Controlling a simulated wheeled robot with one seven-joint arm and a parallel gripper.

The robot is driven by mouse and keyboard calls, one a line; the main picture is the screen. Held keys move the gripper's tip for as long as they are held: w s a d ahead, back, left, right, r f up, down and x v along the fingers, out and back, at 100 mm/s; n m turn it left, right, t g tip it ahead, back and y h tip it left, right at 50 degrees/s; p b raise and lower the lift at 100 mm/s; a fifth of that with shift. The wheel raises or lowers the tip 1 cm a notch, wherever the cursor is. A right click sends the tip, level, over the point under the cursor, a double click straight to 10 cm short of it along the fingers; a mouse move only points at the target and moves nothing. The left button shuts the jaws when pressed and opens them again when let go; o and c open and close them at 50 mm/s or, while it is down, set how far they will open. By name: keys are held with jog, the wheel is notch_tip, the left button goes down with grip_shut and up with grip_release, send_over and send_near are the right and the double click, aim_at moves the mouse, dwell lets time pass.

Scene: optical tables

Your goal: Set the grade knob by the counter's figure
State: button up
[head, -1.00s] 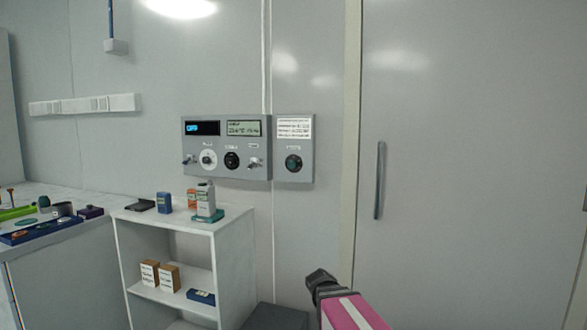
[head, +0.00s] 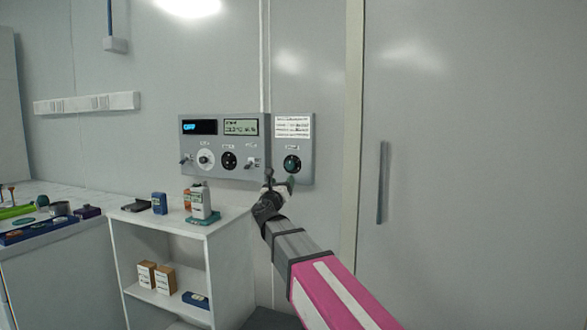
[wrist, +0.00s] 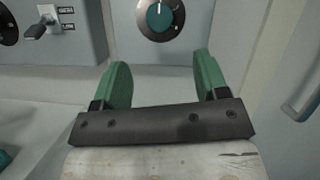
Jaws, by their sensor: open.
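A teal knob with a black dial ring (head: 292,164) sits on the small right-hand wall panel (head: 307,150), under a white printed label (head: 293,127). The larger panel beside it has a blue-lit display (head: 199,127) that seems to read OFF and a grey-green screen (head: 240,126) whose text is too small to read. Below them are a white knob (head: 206,159) and a black knob (head: 228,160). Knob captions are not legible. My gripper (head: 280,186) is just below the teal knob. In the wrist view, its green fingers (wrist: 161,75) are open and empty, with the teal knob (wrist: 160,17) ahead between them.
Levers stand on the large panel at its left (head: 186,160) and right (head: 252,162); the right one also shows in the wrist view (wrist: 42,22). A white shelf (head: 175,226) with boxes and a bottle stands below left. A door with a handle (head: 382,182) is at right.

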aim_at(290, 166)
jog(key=x, duration=1.1)
jog(key=shift+s, duration=0.1)
jog(key=c, duration=0.9)
